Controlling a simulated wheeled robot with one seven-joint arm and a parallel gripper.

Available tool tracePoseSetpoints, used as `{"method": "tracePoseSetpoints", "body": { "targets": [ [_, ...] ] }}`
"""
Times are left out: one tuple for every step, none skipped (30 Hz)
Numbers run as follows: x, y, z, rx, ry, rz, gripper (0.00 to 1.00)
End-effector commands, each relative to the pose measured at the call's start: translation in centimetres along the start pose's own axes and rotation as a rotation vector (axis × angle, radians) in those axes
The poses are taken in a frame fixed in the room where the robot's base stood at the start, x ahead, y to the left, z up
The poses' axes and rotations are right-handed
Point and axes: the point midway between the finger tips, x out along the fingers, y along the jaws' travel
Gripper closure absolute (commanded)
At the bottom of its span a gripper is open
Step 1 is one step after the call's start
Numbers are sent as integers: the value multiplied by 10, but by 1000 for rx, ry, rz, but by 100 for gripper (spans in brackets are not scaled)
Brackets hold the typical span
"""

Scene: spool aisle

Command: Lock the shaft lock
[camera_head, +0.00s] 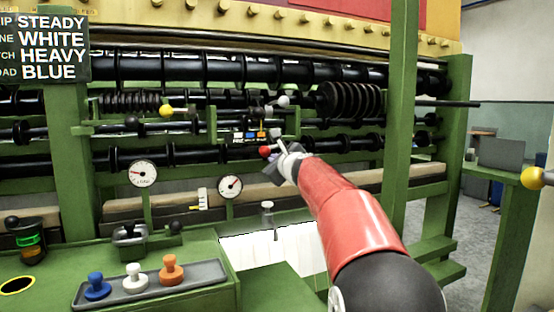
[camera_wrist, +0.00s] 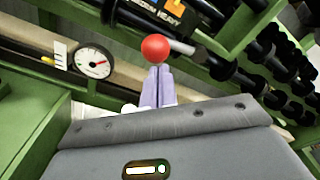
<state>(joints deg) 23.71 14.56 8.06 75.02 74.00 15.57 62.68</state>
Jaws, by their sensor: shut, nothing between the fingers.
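A red ball knob (camera_head: 265,151) on a short pale lever sits at the middle of the green machine, below a small label plate (camera_head: 250,134). No label marks which part is the shaft lock. In the wrist view the red knob (camera_wrist: 155,48) is right at the tips of my gripper (camera_wrist: 157,78), with its lever running off to the right. My gripper (camera_head: 282,158) has its pale fingers together, with nothing between them. I cannot tell whether the fingertips touch the knob.
A yellow-knobbed lever (camera_head: 166,111) and a white knob (camera_head: 284,101) are above. Two dials (camera_head: 142,173) (camera_head: 230,187) are at left. A grey tray (camera_head: 210,270) with blue, white and orange knobs is in front. A green post (camera_head: 402,120) stands right of my arm.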

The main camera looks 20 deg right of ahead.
Motion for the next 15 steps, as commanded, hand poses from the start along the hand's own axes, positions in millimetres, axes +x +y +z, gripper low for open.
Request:
{"method": "tracePoseSetpoints", "body": {
  "targets": [
    [0, 0, 4, -1, -2, 1, 100],
    [0, -1, 4, -1, -2, 1, 100],
    [0, -1, 5, -1, -3, 1, 100],
    [0, -1, 6, -1, -3, 1, 100],
    [0, -1, 6, -1, -3, 1, 100],
    [0, -1, 6, -2, -3, 1, 100],
    [0, -1, 7, -2, -3, 1, 100],
    [0, -1, 7, -2, -3, 1, 100],
    [0, -1, 7, -2, -3, 1, 100],
    [0, -1, 8, -2, -3, 1, 100],
    [0, -1, 8, -2, -3, 1, 100],
    [0, -1, 8, -2, -3, 1, 100],
    [0, -1, 8, -2, -3, 1, 100],
    [0, -1, 8, -2, -3, 1, 100],
    [0, -1, 8, -2, -3, 1, 100]
  ]
}}
